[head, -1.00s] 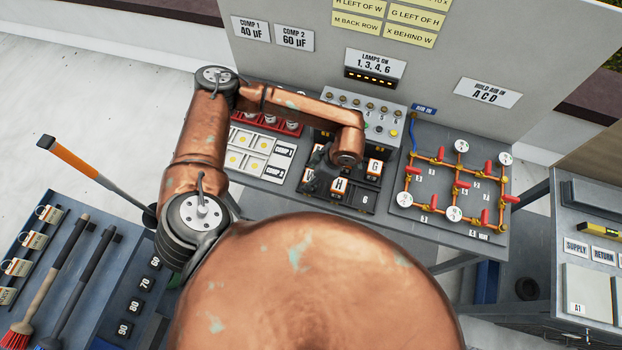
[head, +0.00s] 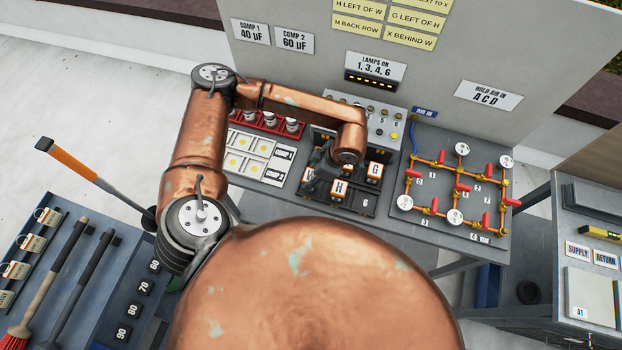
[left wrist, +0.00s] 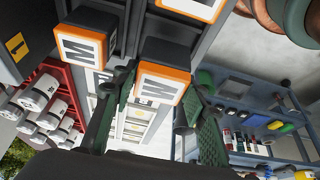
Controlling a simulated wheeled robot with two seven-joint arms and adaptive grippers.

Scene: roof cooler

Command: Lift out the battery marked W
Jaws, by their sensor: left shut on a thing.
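The black battery tray (head: 352,206) stands on the bench and holds black batteries with orange-edged white labels. The battery marked H (head: 340,189) is at the front and the battery marked G (head: 374,171) is to its right. My left gripper (head: 318,176) is over the tray's left part. In the left wrist view its green-padded fingers (left wrist: 160,108) are shut on a battery (left wrist: 165,78). Its label letter shows turned and looks like W or M; I cannot tell which. Another battery (left wrist: 80,45) is beside it, also with a turned letter. My right gripper is not in view.
A panel of lamps (head: 382,125) stands behind the tray. Red-valved piping (head: 455,190) is to its right. A white component board (head: 250,155) and a red rack (head: 270,122) are to its left. Yellow clue notes (head: 410,22) are on the wall.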

